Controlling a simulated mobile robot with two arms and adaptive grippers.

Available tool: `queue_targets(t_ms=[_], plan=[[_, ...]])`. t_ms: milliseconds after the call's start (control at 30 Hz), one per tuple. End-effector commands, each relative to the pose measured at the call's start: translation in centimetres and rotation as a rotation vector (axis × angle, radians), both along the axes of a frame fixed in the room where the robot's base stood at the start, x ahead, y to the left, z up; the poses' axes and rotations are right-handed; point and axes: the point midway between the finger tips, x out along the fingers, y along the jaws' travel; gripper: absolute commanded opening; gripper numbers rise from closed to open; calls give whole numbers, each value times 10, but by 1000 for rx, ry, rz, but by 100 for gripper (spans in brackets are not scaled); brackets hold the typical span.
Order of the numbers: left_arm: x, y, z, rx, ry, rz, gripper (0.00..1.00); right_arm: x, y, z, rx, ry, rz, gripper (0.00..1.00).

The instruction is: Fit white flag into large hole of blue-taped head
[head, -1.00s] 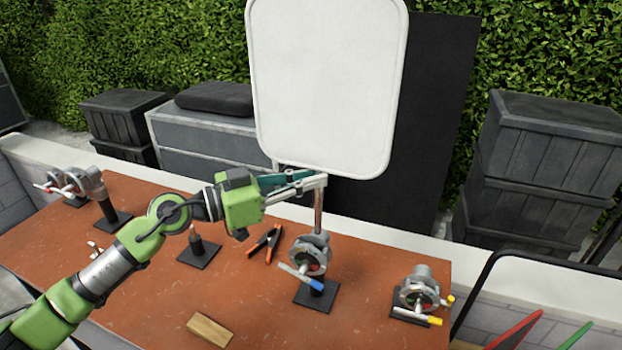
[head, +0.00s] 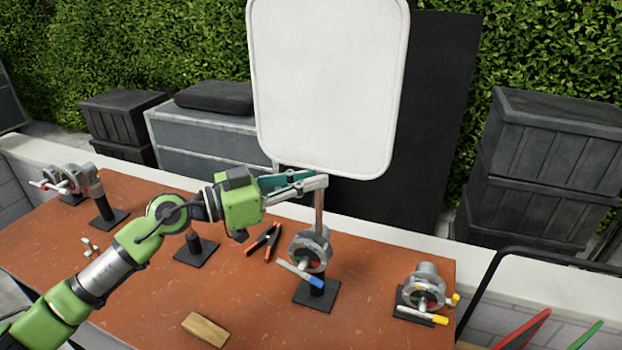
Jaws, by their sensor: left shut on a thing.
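The white flag (head: 330,80) is a large upright panel with rounded corners above the table. My left gripper (head: 290,185) is shut on this bar below the panel. The blue-taped head (head: 311,250) is a grey round clamp with a blue-tipped handle on a stand on the table. The rod's lower end meets the top of this head. I cannot tell whether it sits inside the large hole or in front of it. My right gripper is not in view.
A yellow-taped head (head: 424,288) stands at the right, a red-taped head (head: 70,180) at the far left. Orange-handled pliers (head: 263,240), a wooden block (head: 205,329) and a black-based stand (head: 196,249) are on the brown table (head: 150,300).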

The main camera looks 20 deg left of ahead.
Motion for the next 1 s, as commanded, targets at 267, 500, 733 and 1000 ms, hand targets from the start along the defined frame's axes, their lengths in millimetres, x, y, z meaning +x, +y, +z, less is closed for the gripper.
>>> queue_targets(t_ms=[267,500,733,1000], plan=[[0,0,-1,-1,-1,1,0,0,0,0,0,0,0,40],[0,0,-7,0,0,2,0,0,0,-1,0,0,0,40],[0,1,-14,-1,1,3,0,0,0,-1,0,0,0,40],[-1,1,-22,1,1,5,0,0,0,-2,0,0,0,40]])
